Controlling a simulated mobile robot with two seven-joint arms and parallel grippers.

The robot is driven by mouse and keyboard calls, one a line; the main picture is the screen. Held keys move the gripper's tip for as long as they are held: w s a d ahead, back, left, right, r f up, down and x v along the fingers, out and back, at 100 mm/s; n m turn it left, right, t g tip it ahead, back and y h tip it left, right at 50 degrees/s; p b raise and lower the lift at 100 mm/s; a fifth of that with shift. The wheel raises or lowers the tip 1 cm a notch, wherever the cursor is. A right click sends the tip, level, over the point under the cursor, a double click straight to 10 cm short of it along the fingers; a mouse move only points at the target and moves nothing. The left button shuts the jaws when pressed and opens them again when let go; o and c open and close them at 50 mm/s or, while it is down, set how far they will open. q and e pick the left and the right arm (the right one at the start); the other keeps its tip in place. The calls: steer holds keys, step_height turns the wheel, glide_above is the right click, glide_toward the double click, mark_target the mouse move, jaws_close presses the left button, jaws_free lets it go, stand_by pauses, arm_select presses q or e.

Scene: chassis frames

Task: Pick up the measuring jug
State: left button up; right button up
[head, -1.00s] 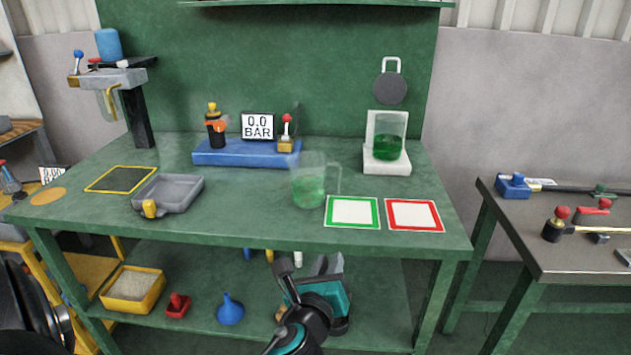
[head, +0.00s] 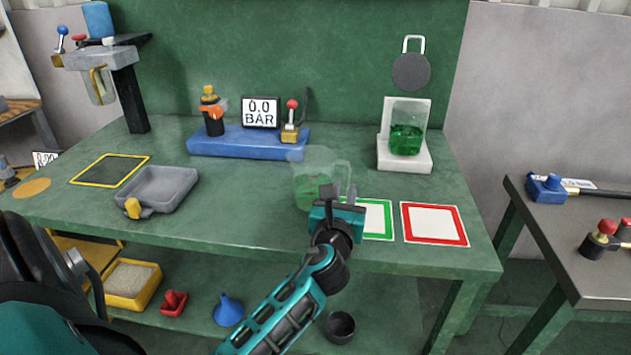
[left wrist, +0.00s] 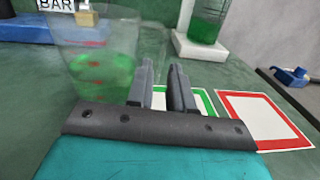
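The measuring jug (head: 312,170) is clear, holds green liquid and has a handle on its right side. It stands upright on the green bench, left of the green-framed card (head: 379,219). My left gripper (head: 343,190) is in front of the jug at its handle side and covers part of it. In the left wrist view the jug (left wrist: 95,75) is left of the fingers (left wrist: 162,85), which stand apart with a narrow gap. The handle is faint behind them; I cannot tell whether it lies between them. My right gripper is not in view.
A clear vessel of green liquid (head: 407,128) stands on a white stand (head: 427,163) at the back right. A red-framed card (head: 434,224) lies at the right. A grey tray (head: 160,188) is at the left, and a blue fixture (head: 240,143) stands behind the jug.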

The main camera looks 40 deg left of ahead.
mark_target(348, 180)
arm_select(q)
steer(key=shift+b+x, duration=0.4)
steer(key=shift+x, duration=2.7)
steer(key=shift+d, duration=0.1)
steer(key=shift+c, duration=0.3)
jaws_close()
